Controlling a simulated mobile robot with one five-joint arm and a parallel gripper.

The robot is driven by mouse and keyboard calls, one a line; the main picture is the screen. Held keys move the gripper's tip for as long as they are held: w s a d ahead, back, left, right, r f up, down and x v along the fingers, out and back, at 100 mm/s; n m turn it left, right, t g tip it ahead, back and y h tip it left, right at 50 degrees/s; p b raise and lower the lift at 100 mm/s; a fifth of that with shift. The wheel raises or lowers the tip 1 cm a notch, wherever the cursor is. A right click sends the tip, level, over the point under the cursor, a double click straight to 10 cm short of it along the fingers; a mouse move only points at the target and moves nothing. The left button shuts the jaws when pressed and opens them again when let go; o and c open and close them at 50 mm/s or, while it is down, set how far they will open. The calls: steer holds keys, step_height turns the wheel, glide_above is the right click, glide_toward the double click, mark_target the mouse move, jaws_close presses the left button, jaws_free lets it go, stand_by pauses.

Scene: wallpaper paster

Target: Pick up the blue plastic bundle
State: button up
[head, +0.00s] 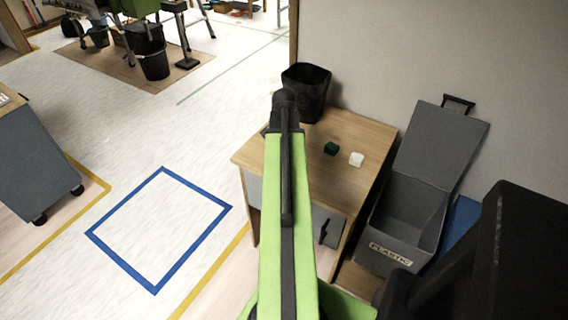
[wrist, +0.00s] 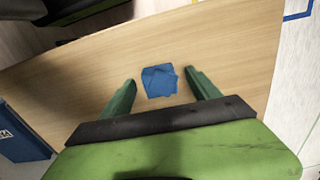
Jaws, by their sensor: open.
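The blue plastic bundle (wrist: 160,81) lies on the wooden cabinet top in the wrist view, a small crumpled blue piece. My gripper (wrist: 161,84) has its two green fingers apart, one on each side of the bundle, with gaps between fingers and bundle. Whether the fingers are level with it or above it, I cannot tell. In the head view my green arm reaches over the wooden cabinet (head: 367,140) and hides the bundle and the fingers.
A dark green block (head: 331,148) and a white block (head: 356,159) sit on the cabinet top. A black bin (head: 306,92) stands at its back edge. An open grey box labelled PLASTIC (head: 390,252) stands to the right. Floor with a blue taped square (head: 160,228) is clear on the left.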

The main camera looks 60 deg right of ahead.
steer(key=c, duration=1.4)
steer(key=shift+r, duration=0.1)
steer(key=r+p, duration=0.5)
steer(key=shift+s+d+r, duration=0.1)
steer(key=shift+s, duration=0.15)
steer(key=s+d+r+p, duration=0.1)
steer(key=s+r+p, duration=0.1)
steer(key=s, duration=0.1)
steer(key=s+d+r+p, duration=0.1)
steer(key=s+p, duration=0.1)
steer(key=s, duration=0.2)
steer(key=s+d+r+p, duration=0.1)
steer(key=s+r+p, duration=0.1)
steer(key=s, duration=0.1)
steer(key=shift+s+d+r, duration=0.25)
steer(key=shift+d+r, duration=0.1)
steer(key=shift+d, duration=0.05)
